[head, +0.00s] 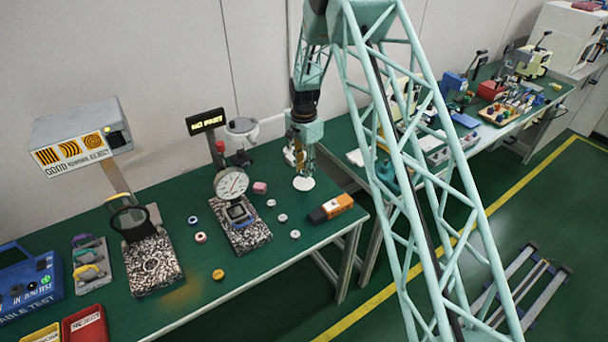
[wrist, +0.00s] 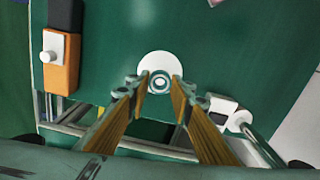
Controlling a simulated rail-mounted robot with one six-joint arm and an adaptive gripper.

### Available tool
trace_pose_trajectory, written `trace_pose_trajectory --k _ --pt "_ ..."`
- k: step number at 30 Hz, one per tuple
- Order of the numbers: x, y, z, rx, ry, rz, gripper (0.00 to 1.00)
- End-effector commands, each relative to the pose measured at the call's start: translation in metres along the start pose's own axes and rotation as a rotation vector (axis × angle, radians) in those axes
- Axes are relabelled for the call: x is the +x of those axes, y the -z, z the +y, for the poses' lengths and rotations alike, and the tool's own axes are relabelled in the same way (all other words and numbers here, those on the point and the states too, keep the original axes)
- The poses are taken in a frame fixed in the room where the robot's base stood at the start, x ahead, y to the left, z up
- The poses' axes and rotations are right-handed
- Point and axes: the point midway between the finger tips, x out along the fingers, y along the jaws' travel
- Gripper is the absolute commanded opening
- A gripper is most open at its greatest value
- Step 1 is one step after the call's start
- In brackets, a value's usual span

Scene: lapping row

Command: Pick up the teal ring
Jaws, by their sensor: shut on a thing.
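My gripper (head: 301,168) is at the back right of the green bench, just above a white disc (head: 303,184). In the wrist view my gripper (wrist: 160,88) has its fingertips on both sides of a small ring (wrist: 160,82) and is shut on it. The ring looks pale with a dark greenish centre, so its teal colour is hard to make out. The white disc (wrist: 159,60) shows behind the ring. In the head view the ring is too small to tell apart from the fingertips.
An orange and black box (head: 331,208) lies near the bench's right end. Several small rings, one of them here (head: 283,217), lie scattered on the bench. A dial gauge (head: 231,184) on a speckled block stands left of my gripper. A second bench stands behind my arm.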

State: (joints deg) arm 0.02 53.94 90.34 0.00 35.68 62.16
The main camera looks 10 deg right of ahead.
Motion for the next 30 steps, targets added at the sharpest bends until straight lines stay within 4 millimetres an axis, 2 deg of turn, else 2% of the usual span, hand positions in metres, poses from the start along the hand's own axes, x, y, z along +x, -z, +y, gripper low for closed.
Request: trace_pose_trajectory --k 3,12,30 --pt "-0.019 0.0 0.0 0.0 0.001 0.001 0.12" --pt "-0.049 0.0 0.0 0.0 0.0 0.0 0.12" --pt "-0.055 0.0 0.0 0.0 0.0 0.0 0.12"
